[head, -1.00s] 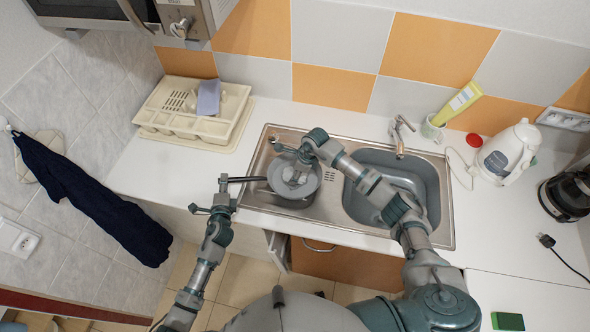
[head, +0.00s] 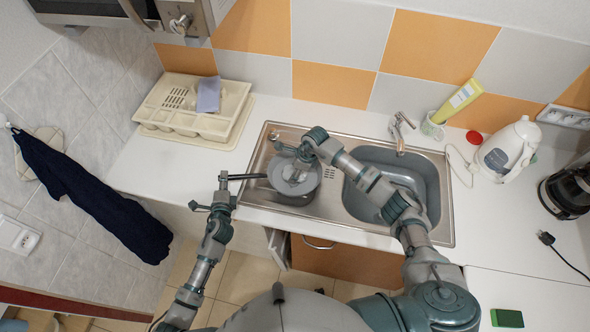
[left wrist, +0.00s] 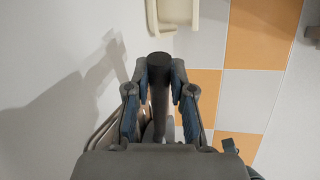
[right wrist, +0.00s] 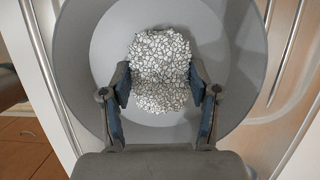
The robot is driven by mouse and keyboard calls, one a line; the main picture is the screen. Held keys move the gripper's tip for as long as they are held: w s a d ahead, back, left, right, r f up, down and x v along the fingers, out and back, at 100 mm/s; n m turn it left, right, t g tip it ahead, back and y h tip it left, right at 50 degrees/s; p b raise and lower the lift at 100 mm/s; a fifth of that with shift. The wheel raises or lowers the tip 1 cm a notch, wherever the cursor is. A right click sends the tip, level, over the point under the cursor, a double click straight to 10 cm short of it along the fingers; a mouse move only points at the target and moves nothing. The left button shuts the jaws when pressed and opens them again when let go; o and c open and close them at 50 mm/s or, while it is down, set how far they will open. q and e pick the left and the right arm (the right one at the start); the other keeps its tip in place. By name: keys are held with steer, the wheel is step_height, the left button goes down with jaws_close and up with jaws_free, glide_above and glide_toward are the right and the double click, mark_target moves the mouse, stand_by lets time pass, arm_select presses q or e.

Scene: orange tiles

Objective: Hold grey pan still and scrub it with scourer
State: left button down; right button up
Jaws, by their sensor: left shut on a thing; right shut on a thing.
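The grey pan (head: 306,185) sits over the left part of the steel sink, its dark handle (head: 245,177) pointing left. My left gripper (head: 224,180) is shut on the handle, and the left wrist view shows the handle (left wrist: 160,95) between its fingers. My right gripper (head: 290,152) is over the pan. In the right wrist view the scourer (right wrist: 160,65), pale with a dark mesh pattern, is between the fingers, against the inside of the pan (right wrist: 105,45). In the head view the right gripper hides most of the scourer.
The sink (head: 330,212) has an empty basin on the right and a tap (head: 400,130) behind. A cream dish rack (head: 165,120) stands at the back left. A white kettle (head: 508,150) and a yellow bottle (head: 462,98) are at the right. A green sponge (head: 507,318) lies front right.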

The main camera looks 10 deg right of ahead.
mark_target(290, 186)
steer(key=shift+f, duration=0.3)
steer(key=shift+d, duration=0.1)
steer(key=shift+w+d, duration=0.25)
steer(key=shift+w, duration=0.4)
steer(key=shift+w+d, duration=0.25)
steer(key=shift+w, duration=0.35)
steer(key=shift+w+d, duration=0.25)
steer(key=shift+w, duration=0.4)
steer(key=shift+s+a+f, duration=0.1)
steer(key=shift+s+a, duration=0.45)
steer(key=shift+s, duration=0.8)
steer(key=shift+s+a, duration=0.55)
steer(key=shift+s, duration=0.75)
steer(key=shift+s+a+f, duration=0.1)
steer(key=shift+s+a, duration=0.45)
steer(key=shift+s, duration=0.8)
